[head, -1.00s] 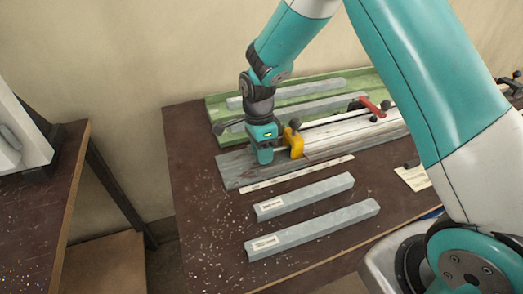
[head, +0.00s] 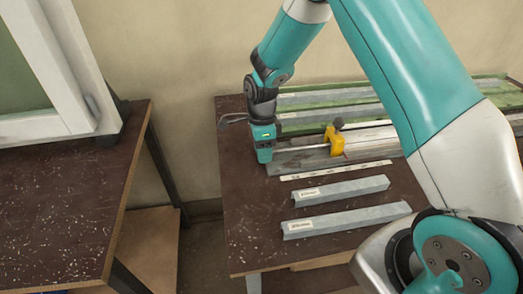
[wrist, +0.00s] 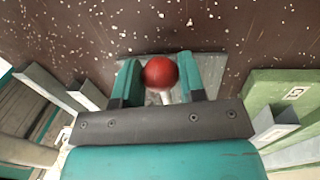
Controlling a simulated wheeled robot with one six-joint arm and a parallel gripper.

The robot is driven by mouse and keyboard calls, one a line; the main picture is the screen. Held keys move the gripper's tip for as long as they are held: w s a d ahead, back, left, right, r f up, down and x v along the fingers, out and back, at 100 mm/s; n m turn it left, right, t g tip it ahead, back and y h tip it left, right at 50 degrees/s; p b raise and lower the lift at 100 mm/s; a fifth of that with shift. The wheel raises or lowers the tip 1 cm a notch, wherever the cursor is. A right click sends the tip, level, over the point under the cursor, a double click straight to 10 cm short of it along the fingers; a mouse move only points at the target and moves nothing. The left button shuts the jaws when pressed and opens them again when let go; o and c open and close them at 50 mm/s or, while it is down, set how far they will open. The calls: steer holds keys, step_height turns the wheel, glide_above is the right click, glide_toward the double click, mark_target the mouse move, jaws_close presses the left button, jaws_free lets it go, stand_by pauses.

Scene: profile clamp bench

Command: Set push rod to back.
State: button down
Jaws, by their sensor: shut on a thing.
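The push rod (head: 301,149) is a thin pale bar reaching left out of the yellow block (head: 336,141) on the clamp's grey base (head: 300,162). In the wrist view its red ball knob (wrist: 160,72) sits between the two green fingers of my gripper (wrist: 160,78), with a short pale piece of rod (wrist: 166,97) below it. My gripper (head: 264,158) is shut on the knob at the left end of the base, well apart from the yellow block. In the head view the gripper hides the knob. My arm hides the clamp's right part.
Two grey profiles (head: 340,190) (head: 347,220) lie at the front of the brown bench, beside a pale scale strip (head: 336,171). A green tray with grey profiles (head: 325,98) lies behind the clamp. A second table (head: 75,190) with a white-framed machine stands at left, across a gap.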

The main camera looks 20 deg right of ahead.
steer(key=c, duration=0.7)
jaws_free()
steer(key=shift+a, duration=0.1)
step_height(320, 180, up, 17)
steer(key=w, duration=0.2)
steer(key=shift+w+d+r+b, duration=0.15)
steer(key=shift+w+d+b, duration=0.15)
steer(key=shift+w+b, duration=0.05)
